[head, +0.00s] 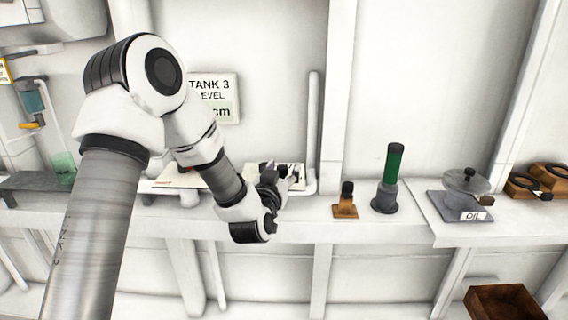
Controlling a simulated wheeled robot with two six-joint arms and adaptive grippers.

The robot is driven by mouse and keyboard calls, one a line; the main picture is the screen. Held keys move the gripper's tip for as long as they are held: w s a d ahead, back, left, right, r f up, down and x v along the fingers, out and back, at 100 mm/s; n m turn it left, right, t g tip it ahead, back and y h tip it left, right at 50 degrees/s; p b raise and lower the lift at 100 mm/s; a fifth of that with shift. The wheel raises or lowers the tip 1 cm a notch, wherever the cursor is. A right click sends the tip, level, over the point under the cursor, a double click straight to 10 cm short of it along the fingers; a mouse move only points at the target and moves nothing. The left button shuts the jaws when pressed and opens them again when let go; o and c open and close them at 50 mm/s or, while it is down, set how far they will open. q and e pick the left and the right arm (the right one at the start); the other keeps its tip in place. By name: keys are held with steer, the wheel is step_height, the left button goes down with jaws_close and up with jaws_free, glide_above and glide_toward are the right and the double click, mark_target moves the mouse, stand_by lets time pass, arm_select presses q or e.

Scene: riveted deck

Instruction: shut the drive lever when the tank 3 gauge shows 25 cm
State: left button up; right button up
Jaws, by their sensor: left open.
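The tank 3 gauge sign (224,86) is on the back wall, partly behind my left arm. Its "cm" ending shows on a pale green readout, but the number is hidden. My left gripper (286,177) is open over the ledge, below and right of the sign, in front of a small pale plate (297,185). I cannot tell whether it touches anything there. No part is labelled as the drive lever, and it may be hidden behind my left gripper. My right gripper is out of view.
A white ledge (330,226) runs along the wall. An orange block with a black knob (346,200), a green cylinder on a grey base (390,178) and an oil stand (462,203) are to the right. A brown box (502,303) is lower right.

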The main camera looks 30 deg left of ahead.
arm_select(q)
steer(key=shift+w+a, duration=0.3)
steer(key=shift+d, duration=0.1)
jaws_close()
steer(key=shift+s+a+m+h, duration=0.3)
steer(key=shift+m+h, duration=0.2)
steer(key=shift+h, duration=0.3)
steer(key=shift+d, duration=0.1)
jaws_free()
steer(key=shift+s, duration=0.1)
steer(key=shift+s, duration=0.1)
